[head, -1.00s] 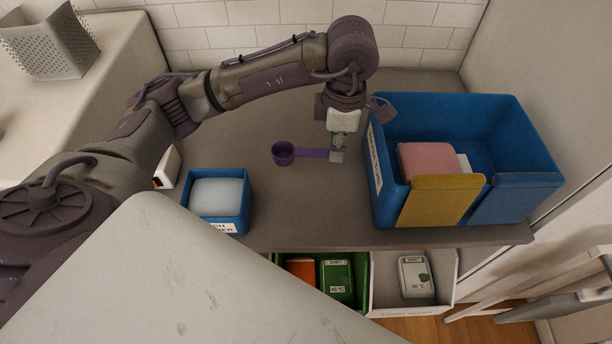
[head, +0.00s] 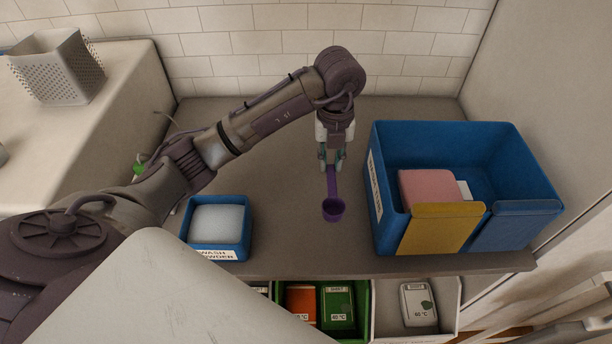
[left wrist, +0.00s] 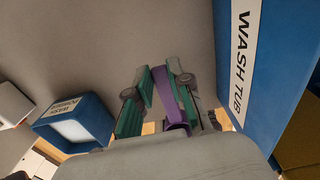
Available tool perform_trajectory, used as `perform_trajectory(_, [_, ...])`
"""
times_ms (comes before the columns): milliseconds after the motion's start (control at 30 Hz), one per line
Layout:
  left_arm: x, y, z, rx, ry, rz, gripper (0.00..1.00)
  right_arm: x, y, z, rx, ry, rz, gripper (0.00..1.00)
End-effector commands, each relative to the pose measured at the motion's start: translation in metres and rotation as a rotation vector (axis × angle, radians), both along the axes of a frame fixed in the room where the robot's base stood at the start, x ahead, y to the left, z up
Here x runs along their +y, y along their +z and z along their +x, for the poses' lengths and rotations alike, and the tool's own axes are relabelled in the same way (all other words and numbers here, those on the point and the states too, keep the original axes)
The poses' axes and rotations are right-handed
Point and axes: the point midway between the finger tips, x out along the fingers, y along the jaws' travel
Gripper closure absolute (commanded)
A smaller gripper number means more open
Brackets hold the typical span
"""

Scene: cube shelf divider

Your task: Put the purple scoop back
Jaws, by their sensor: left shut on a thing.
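The purple scoop (head: 333,208) is held by its handle in my left gripper (head: 331,166), with its round cup toward the front of the shelf top. In the left wrist view the purple handle (left wrist: 168,100) lies between the two green-padded fingers (left wrist: 157,95); the cup is mostly hidden there. A small blue box of white powder labelled wash powder (head: 218,252) stands to the left of the scoop, and it also shows in the left wrist view (left wrist: 97,110). My right gripper is not seen.
A large blue wash tub (head: 532,160) with a yellow front panel (head: 440,230) and a pink block (head: 426,187) stands close on the right. Green and white bins (head: 362,305) sit below the front edge. The surface between powder box and tub is clear.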

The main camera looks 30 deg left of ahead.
Motion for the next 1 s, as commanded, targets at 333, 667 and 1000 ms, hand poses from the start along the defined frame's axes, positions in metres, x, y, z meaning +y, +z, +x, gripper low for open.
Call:
perform_trajectory(333, [0.062, -0.036, 0.006, 0.001, -0.001, 0.000, 1.00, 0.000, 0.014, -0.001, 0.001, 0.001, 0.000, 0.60])
perform_trajectory(667, [0.066, -0.071, 0.006, 0.003, -0.003, -0.002, 1.00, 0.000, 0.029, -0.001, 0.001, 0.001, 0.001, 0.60])
perform_trajectory(1000, [0.066, -0.081, 0.007, -0.001, -0.005, 0.000, 1.00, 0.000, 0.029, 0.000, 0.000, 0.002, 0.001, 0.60])
